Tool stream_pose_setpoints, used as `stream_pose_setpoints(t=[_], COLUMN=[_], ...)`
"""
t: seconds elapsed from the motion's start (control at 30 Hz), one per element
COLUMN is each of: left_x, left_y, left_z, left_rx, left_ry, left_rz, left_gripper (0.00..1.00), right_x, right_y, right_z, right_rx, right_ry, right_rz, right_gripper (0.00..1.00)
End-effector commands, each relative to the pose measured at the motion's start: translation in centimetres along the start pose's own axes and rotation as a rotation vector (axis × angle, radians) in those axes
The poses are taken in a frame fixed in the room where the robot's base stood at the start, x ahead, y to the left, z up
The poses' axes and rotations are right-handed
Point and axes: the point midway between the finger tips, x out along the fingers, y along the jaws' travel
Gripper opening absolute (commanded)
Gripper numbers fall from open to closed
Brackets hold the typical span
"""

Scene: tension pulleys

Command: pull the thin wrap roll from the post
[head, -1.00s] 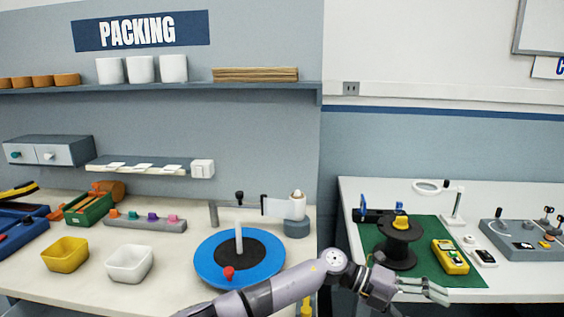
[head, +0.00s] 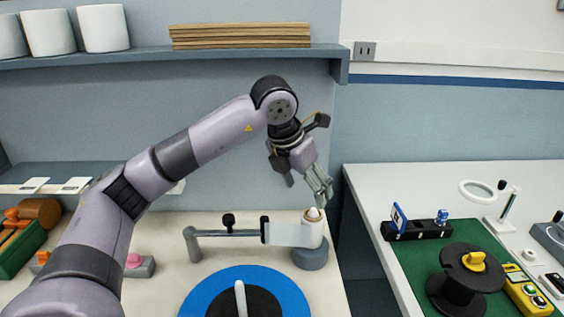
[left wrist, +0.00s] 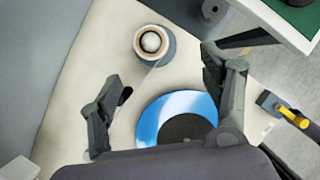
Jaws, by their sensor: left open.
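The thin wrap roll (head: 313,231) is white and stands upright on a round grey-blue base (head: 310,257). A rounded pale post top shows in the roll's brown ring. A sheet of film (head: 285,234) runs left from the roll to a dark upright on the grey tension arm (head: 235,232). In the left wrist view the roll (left wrist: 145,36) is seen from above, its post top in the middle. My left gripper (head: 303,182) is open and empty, above and slightly left of the roll. In the left wrist view its fingers (left wrist: 160,68) are spread wide, short of the roll. My right gripper is out of view.
A blue turntable (head: 282,287) with a black centre is in front of the roll. A shelf (head: 250,55) with cardboard runs behind. A green mat (head: 412,270) with a black spool (head: 463,285) is on the right table, across a gap.

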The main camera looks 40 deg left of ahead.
Motion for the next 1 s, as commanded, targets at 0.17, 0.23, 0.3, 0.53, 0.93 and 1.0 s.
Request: stream_pose_setpoints(t=[0.17,0.23,0.3,0.53,0.93,1.0], left_x=[-0.3,0.4,1.4,5.9,13.6,14.5], left_y=[0.8,0.9,0.9,1.0,1.3,1.3], left_z=[-0.1,-0.1,-0.1,-0.1,0.0,0.0], left_rx=[-0.001,-0.002,-0.002,-0.003,-0.003,-0.002], left_ry=[-0.004,-0.001,-0.001,0.000,-0.002,-0.003], left_rz=[0.044,0.044,0.043,0.041,0.040,0.039], left_gripper=[0.72,0.72,0.72,0.72,0.72,0.72], right_x=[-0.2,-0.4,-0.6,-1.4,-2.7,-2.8], right_y=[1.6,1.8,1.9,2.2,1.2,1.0], right_z=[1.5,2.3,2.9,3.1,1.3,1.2], right_rx=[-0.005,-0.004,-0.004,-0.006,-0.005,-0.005], right_ry=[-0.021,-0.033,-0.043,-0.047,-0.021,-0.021], right_rz=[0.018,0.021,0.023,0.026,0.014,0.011], right_gripper=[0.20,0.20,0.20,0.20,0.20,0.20])
